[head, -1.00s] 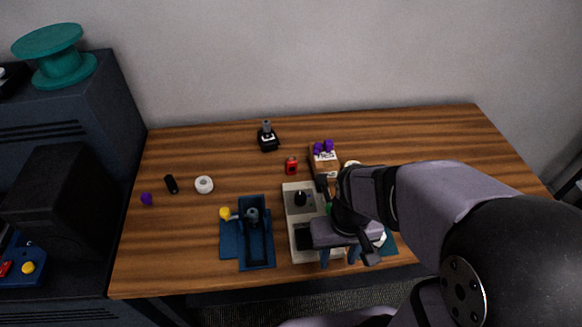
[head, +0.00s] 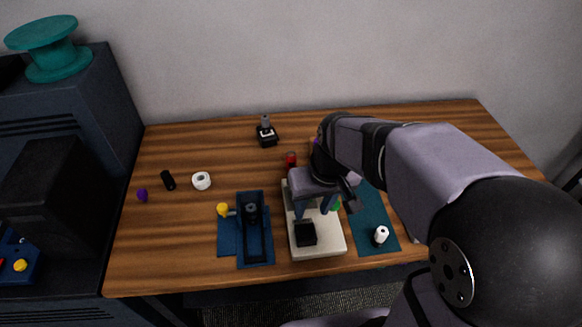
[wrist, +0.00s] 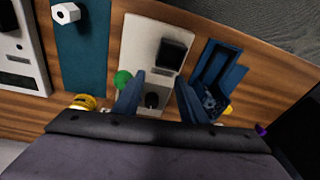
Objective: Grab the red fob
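The red fob (head: 291,159) lies on the wooden table behind the pale tray, just left of my forearm in the head view. It is small and partly covered there by my arm. I do not see it in the wrist view. My gripper (head: 312,208) is over the pale tray, nearer the front of the table than the fob. Its two blue fingers are spread apart, and the wrist view shows a gap between the fingertips (wrist: 160,97) with nothing held.
The pale tray (head: 326,244) carries a black box (head: 305,233). A dark blue tray (head: 256,257) stands to its left. A teal mat (head: 372,210) with a white piece (head: 381,235) lies right. A black-based device (head: 267,136) stands behind. The table's left back is mostly clear.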

